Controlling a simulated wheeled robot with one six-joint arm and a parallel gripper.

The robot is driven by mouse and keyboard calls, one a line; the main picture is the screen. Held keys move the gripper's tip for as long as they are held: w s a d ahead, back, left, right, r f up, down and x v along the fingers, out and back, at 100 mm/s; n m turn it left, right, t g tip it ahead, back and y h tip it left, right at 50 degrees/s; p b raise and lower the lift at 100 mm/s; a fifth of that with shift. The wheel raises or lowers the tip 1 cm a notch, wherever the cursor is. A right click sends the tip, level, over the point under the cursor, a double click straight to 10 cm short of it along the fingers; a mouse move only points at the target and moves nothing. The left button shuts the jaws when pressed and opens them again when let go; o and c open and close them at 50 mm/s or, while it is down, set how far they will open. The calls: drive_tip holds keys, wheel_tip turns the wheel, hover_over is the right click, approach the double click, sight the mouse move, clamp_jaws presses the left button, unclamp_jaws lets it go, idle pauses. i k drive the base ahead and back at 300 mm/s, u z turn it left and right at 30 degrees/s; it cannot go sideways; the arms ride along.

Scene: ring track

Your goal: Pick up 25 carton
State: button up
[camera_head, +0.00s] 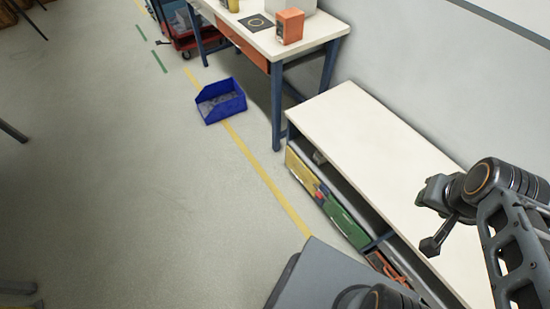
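A small orange box-shaped carton (290,26) stands upright on the white-topped desk (325,27) at the top of the head view. No number can be read on it, so I cannot tell if it is the 25 carton. My gripper (431,246) is at the right, over the low white-topped shelf unit, well apart from the orange carton. Its fingers are not clear enough to tell open from shut. I see nothing held in it.
The low shelf unit (362,135) runs along the wall, with several coloured items inside. A blue bin (221,101) sits on the floor by a yellow line. A dark mat (256,22) lies beside the orange carton. A red cart (184,39) stands behind. The left floor is mostly clear.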

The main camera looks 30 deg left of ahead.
sight(319, 158)
drive_tip(key=u, duration=2.4)
drive_tip(key=i, duration=3.4)
drive_tip(key=z, duration=3.5)
drive_tip(key=i, duration=0.25)
drive_tip(key=z, duration=0.1)
